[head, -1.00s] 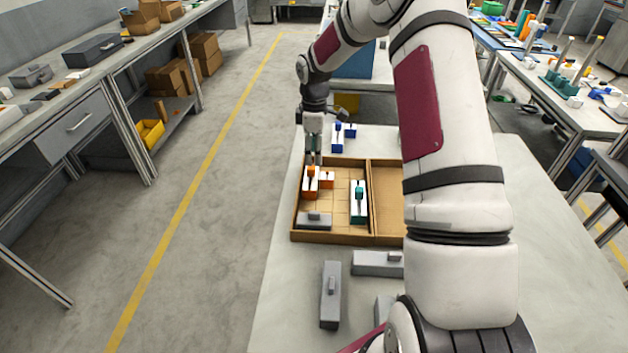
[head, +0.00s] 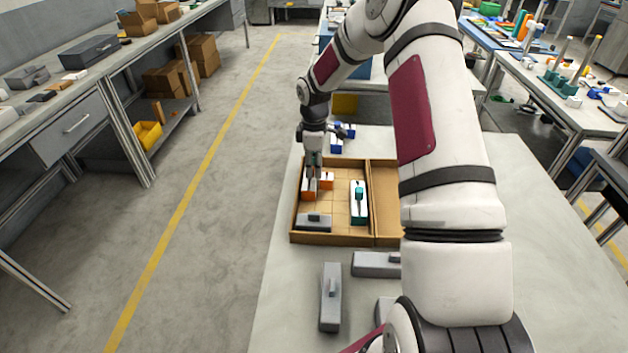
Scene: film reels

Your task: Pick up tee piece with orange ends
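The tee piece with orange ends (head: 309,194), white with orange parts, sits in the left compartment of the cardboard tray (head: 330,239). A side branch with an orange end (head: 327,180) points right. My gripper (head: 312,178) is right above and at the tee piece, pointing down, and its fingers overlap the piece's top. The view is too small to tell whether the fingers are apart or closed on it. The gripper hides part of the piece.
A white and teal piece (head: 358,203) and a grey piece (head: 314,221) share the compartment. A blue and white piece (head: 337,141) stands behind the tray. Grey pieces (head: 331,297) lie in front. My arm hides the tray's right part.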

